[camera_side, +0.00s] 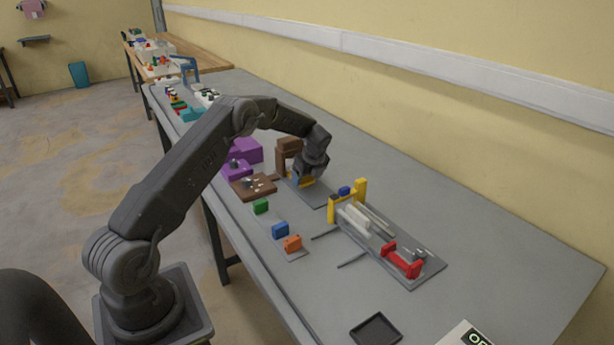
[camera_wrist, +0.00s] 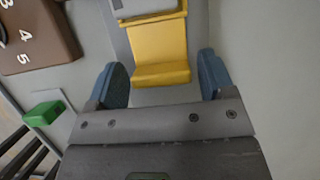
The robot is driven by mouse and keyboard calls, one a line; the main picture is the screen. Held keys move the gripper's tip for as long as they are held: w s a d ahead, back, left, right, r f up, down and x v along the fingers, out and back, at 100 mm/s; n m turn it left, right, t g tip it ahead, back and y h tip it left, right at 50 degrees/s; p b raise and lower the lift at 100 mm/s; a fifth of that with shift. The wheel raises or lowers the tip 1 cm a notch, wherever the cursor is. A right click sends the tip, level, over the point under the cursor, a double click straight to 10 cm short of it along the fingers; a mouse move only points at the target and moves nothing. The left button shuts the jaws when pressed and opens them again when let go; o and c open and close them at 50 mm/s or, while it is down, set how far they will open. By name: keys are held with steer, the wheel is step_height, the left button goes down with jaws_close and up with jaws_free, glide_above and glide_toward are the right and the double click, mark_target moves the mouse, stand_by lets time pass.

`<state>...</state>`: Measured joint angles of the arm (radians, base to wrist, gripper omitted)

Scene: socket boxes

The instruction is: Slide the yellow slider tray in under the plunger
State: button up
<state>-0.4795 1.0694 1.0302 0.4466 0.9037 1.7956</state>
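The yellow slider tray (camera_wrist: 158,42) lies on a grey base strip in the wrist view, with a raised lip at its near end. It shows in part under my gripper in the side view (camera_side: 307,182), in front of a brown stand (camera_side: 288,147). My gripper (camera_wrist: 163,80) is open, its two blue fingers apart on either side of the tray's near lip, with gaps showing. A light grey part (camera_wrist: 140,8) is at the tray's far end at the top edge. I cannot tell whether it is the plunger.
A brown box with white numbers (camera_wrist: 35,35) and a green block (camera_wrist: 43,113) lie to the left. A yellow frame (camera_side: 346,203) and red bracket (camera_side: 402,259) stand nearer the camera. A dark square tray (camera_side: 376,330) is at the front. Table along the wall is clear.

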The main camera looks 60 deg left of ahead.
steer(key=c, duration=1.1)
steer(key=shift+a+r, duration=0.1)
steer(key=shift+a, duration=1.85)
steer(key=o, duration=1)
steer(key=shift+a, duration=0.1)
steer(key=shift+c, duration=0.2)
steer(key=o, duration=0.3)
steer(key=shift+o, duration=0.2)
steer(key=shift+d, duration=0.2)
steer(key=v, duration=1.3)
steer(key=shift+d+r, duration=0.15)
steer(key=shift+r, duration=0.1)
